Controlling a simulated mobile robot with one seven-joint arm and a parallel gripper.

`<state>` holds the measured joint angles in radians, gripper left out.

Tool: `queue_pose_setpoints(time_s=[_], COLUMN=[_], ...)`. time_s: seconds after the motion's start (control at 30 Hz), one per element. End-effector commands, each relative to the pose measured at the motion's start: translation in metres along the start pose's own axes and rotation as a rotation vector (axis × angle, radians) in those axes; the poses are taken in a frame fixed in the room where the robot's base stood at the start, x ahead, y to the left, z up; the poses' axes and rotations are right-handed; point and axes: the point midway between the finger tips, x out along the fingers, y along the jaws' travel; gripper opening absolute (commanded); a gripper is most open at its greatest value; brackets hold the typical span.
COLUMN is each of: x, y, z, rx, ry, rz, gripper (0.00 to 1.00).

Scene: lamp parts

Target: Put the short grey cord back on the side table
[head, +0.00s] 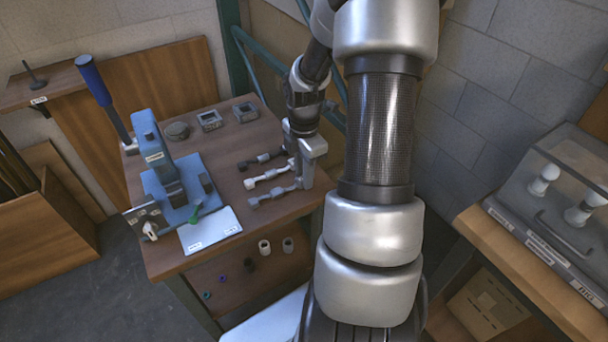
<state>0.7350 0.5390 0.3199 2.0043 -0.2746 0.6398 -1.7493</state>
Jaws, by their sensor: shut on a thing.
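The short grey cord (272,195) lies along the right part of a brown wooden table (262,222), in front of a white cord (266,175) and a dark cord (262,158). My gripper (304,184) points down at the table's right side, with its fingers at the right end of the grey cord. It is shut on that end. The fingertips are small in this view, and I cannot tell whether the cord touches the tabletop all along.
A blue press (160,160) with a long blue-handled lever stands on the table's left. A white card (209,230) lies at the front; several small grey parts (210,120) sit at the back. A lower shelf holds small rings. A clear-covered case (560,200) stands on the right bench.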

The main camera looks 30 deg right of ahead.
Motion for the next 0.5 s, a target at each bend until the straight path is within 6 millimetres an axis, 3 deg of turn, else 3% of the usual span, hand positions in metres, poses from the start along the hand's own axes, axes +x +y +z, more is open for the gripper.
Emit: queue_pose_setpoints(time_s=[0.23,0.27,0.33,0.5], x=[0.0031,0.0019,0.0017,0.0017], y=[0.0002,0.0003,0.0003,0.0003], z=[0.0,0.0001,0.0001,0.0001], rx=[0.0,0.0,0.0,0.0], ry=[0.0,0.0,0.0,0.0], rz=[0.0,0.001,0.001,0.001], gripper=[0.0,0.26,0.38,0.4])
